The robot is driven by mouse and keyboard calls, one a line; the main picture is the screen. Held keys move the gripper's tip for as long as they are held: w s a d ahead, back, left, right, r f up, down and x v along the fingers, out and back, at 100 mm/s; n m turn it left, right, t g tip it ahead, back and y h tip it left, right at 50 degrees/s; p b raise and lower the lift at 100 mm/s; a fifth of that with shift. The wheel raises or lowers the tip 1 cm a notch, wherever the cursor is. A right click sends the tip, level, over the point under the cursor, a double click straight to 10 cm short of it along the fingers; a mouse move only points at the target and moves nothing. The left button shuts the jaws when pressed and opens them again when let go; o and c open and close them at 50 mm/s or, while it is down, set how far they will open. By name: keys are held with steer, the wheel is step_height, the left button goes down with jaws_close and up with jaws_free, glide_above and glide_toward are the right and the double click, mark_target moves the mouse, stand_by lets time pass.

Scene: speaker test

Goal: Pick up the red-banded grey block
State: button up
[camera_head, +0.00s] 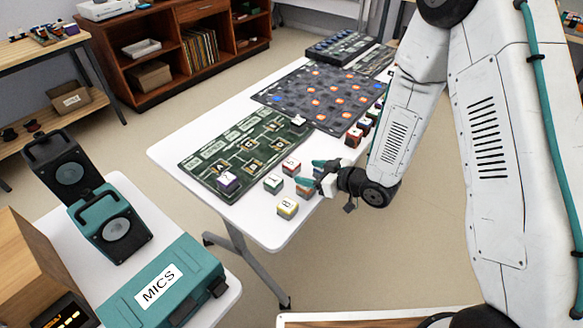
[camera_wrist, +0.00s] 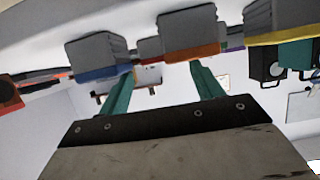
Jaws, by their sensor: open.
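The red-banded grey block (camera_head: 291,166) stands on the white table, just left of my gripper in the head view. In the wrist view, whose picture is upside down, a small red-banded block (camera_wrist: 149,48) shows farther off, partly behind an orange-banded grey block (camera_wrist: 190,28). My gripper (camera_head: 311,172) is low over the table edge with teal fingers apart. In the wrist view the open fingers (camera_wrist: 163,68) have nothing visible gripped between them. The orange-banded block is nearer to the fingers than the red-banded one.
A blue-banded grey block (camera_wrist: 97,56) stands beside the orange-banded one. A yellow-banded block (camera_head: 287,208), a green-banded block (camera_head: 273,183) and a purple block (camera_head: 228,182) stand nearby. A green board (camera_head: 205,160) and a dark patterned mat (camera_head: 285,92) cover much of the table (camera_head: 175,149).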

mark_target(295, 165)
steer(key=x, duration=0.6)
steer(key=shift+w+d+r, duration=0.2)
steer(key=shift+w+r, duration=0.1)
steer(key=shift+w, duration=0.1)
steer(key=c, duration=1.1)
